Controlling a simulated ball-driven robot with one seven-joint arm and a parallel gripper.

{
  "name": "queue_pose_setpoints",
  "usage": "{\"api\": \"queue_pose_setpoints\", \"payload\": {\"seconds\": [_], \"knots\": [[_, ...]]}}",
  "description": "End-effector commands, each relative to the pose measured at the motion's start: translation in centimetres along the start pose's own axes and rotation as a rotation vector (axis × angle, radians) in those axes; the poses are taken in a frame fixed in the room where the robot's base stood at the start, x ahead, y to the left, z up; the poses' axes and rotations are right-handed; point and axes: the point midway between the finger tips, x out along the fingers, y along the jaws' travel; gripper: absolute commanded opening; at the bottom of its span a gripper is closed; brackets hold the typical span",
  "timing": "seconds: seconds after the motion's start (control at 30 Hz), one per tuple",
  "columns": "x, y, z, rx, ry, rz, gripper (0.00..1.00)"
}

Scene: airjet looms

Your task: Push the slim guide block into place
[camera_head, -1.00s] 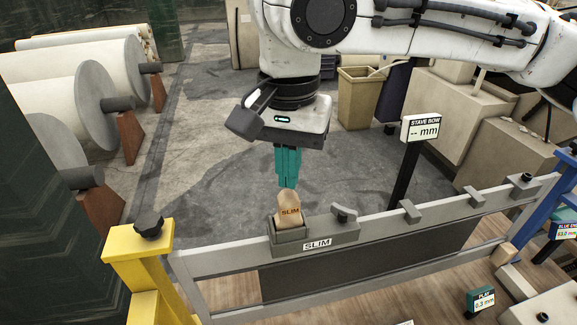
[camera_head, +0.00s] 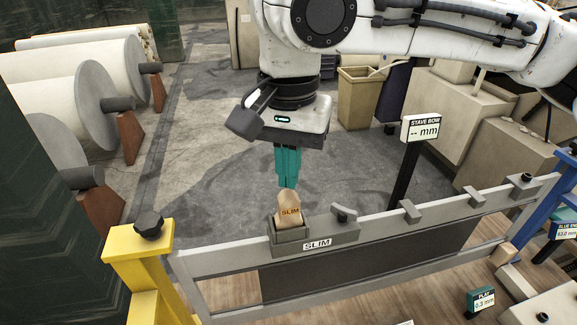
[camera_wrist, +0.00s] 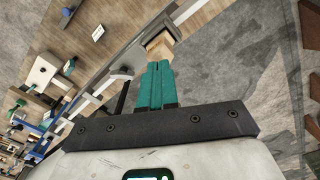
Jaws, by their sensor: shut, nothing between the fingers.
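My gripper (camera_head: 288,186) has teal fingers pointing down, shut and empty, just above the block's top. Whether the tips touch the block is hard to tell. In the wrist view the fingertips (camera_wrist: 158,66) lie close to the block (camera_wrist: 160,47), partly covering it and its holder.
The grey frame (camera_head: 400,214) runs between a yellow post (camera_head: 138,245) and a blue post (camera_head: 558,205). A STAVE BOW display (camera_head: 424,129) stands behind it, reading "-- mm". A PLAY display (camera_head: 481,300) reads 0.3 mm. Large white rolls (camera_head: 70,80) stand at the left.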

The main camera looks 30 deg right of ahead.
Motion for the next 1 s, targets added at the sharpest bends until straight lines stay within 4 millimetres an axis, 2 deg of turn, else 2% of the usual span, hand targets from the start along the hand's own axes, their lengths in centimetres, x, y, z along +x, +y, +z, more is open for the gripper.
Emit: {"api": "queue_pose_setpoints", "payload": {"seconds": [0.7,1.0], "knots": [[-5.9,0.0,0.0,0.0,-0.001,-0.001,0.0],[-6.0,0.0,0.0,0.0,0.0,0.0,0.0]]}}
